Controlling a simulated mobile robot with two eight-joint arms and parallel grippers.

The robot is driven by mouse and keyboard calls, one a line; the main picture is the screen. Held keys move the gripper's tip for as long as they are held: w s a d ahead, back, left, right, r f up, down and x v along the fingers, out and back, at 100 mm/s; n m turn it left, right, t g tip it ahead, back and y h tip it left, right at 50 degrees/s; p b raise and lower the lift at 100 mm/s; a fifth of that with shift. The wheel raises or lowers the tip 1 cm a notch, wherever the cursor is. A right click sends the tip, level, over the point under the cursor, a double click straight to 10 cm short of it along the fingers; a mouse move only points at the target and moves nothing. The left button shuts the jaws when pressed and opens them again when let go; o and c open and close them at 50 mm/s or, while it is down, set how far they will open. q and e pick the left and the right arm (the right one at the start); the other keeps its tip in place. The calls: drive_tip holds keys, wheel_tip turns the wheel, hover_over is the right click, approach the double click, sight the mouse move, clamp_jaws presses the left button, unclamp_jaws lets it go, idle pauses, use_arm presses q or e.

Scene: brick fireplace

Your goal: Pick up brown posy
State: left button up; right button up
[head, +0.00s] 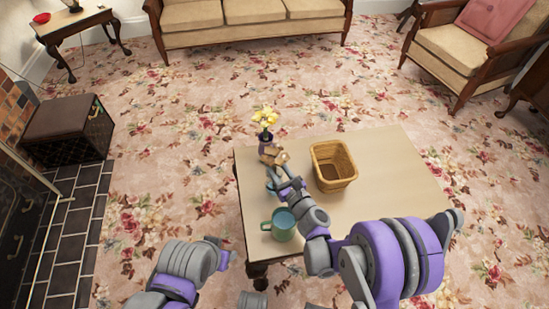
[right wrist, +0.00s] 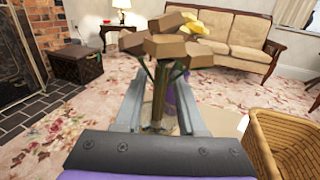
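The brown posy (right wrist: 165,42), blocky brown blooms on green stems, stands between the fingers of my right gripper (right wrist: 160,92) in the right wrist view. The fingers are apart, with gaps beside the stems. In the head view the posy (head: 272,154) is at the table's left side, just in front of the purple vase with yellow flowers (head: 265,118). My right gripper (head: 280,176) reaches it from the front and partly hides its lower part. My left arm shows at the bottom; its gripper cannot be made out.
The table (head: 395,160) also holds a wicker basket (head: 334,165), right of my right gripper, and a teal mug (head: 283,225) close to my right arm, near the front edge. The table's right side is clear. A sofa (head: 235,20) and armchair (head: 470,45) stand beyond.

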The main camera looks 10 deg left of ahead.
clamp_jaws()
